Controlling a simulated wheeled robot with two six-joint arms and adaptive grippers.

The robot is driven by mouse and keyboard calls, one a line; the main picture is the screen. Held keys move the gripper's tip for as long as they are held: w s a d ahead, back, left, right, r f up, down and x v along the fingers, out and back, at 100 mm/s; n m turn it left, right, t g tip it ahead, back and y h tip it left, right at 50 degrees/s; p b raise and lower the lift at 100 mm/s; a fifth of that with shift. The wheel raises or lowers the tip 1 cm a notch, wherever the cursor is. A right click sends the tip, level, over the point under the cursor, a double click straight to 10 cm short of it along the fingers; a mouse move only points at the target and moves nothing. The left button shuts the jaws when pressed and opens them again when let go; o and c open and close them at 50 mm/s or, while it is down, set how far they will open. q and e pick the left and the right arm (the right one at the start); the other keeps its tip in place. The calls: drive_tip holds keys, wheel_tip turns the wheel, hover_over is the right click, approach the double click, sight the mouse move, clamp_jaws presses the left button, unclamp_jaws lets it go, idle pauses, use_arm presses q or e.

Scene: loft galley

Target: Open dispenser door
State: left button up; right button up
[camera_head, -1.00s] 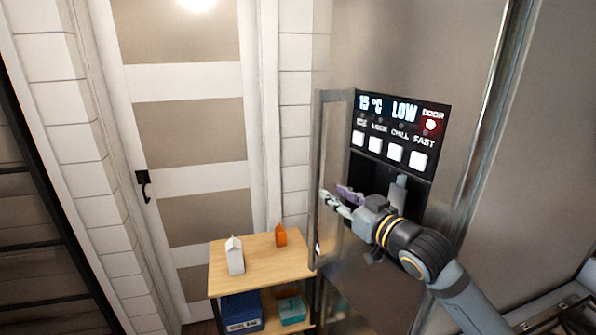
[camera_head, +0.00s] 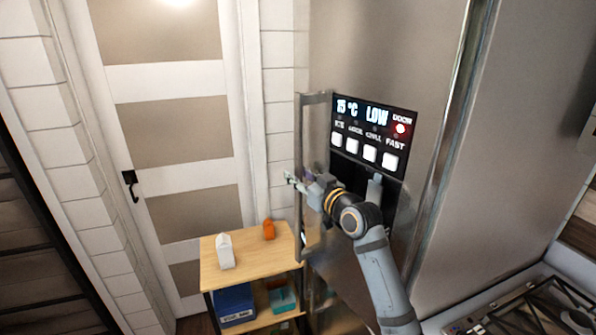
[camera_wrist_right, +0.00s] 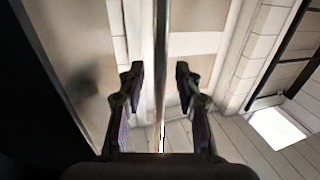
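The dispenser door (camera_head: 345,255) is a steel panel that looks closed. It carries a dark display (camera_head: 372,115) reading 15 °C and LOW, with a red light under DOOR. A tall vertical bar handle (camera_head: 299,130) runs along its left edge. My right gripper (camera_head: 290,180) is at the handle's mid height, its fingertips showing at the left of the bar. In the right wrist view, the bar handle (camera_wrist_right: 162,60) stands between the two open fingers of my right gripper (camera_wrist_right: 159,82), with a gap on each side. The arm hides part of the dispenser recess. My left gripper is not in view.
A wooden shelf unit (camera_head: 250,262) stands left of the dispenser, holding a white carton (camera_head: 225,252), an orange item (camera_head: 269,229), a blue box (camera_head: 233,305) and a teal box (camera_head: 282,298). A panelled room door (camera_head: 170,82) is behind. A dark rack (camera_head: 540,308) is at lower right.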

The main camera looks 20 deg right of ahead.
drive_tip(key=shift+w+a, duration=0.1)
drive_tip(key=shift+w, duration=0.1)
clamp_jaws()
idle(0.4)
